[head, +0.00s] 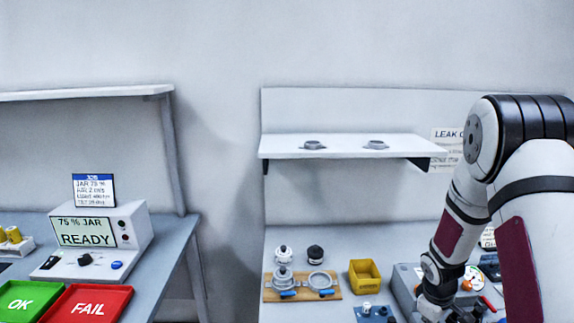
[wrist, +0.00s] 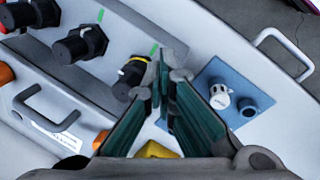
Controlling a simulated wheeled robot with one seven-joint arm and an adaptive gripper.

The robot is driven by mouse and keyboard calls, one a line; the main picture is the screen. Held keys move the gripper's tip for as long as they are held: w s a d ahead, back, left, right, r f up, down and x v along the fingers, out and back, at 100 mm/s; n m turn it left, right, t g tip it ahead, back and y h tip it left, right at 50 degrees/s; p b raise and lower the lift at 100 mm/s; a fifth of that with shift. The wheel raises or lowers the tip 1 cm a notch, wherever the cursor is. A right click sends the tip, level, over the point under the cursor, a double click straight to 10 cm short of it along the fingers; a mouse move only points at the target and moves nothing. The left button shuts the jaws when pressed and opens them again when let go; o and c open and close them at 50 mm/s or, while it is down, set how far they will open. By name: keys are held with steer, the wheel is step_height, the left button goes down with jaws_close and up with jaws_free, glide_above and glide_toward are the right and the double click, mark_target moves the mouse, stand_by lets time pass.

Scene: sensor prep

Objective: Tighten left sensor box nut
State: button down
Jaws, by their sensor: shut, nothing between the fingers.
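The grey sensor box (wrist: 185,22) fills much of the wrist view. Black nut-like fittings stick out of its side: one at the upper left (wrist: 28,15), one in the middle (wrist: 82,44), and one with a yellow ring (wrist: 131,76). Which is the left nut I cannot tell. My gripper (wrist: 168,82) is shut and empty, its green-padded fingertips just right of the yellow-ringed fitting in the picture; contact is unclear. In the head view the box (head: 405,285) is partly hidden behind my arm, and my gripper (head: 447,312) is low at the right.
A blue pad (wrist: 238,92) with a white capped part (wrist: 220,96) lies right of the fingers. A yellow bin (head: 365,275) and a wooden board (head: 302,295) with metal parts stand left of the box. A shelf (head: 350,147) hangs above.

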steer(key=shift+w+a, duration=0.4)
steer(key=shift+w, duration=0.15)
steer(key=shift+w+a, duration=0.1)
steer(key=shift+w, duration=0.1)
steer(key=shift+w, duration=0.3)
stand_by(0.5)
steer(key=shift+a, duration=0.15)
steer(key=shift+a, duration=0.3)
steer(key=d+p+v, duration=0.1)
steer(key=p+v, duration=0.1)
steer(key=v, duration=0.3)
steer(key=shift+w+r, duration=0.25)
steer(key=shift+r, duration=0.3)
steer(key=shift+s, duration=0.1)
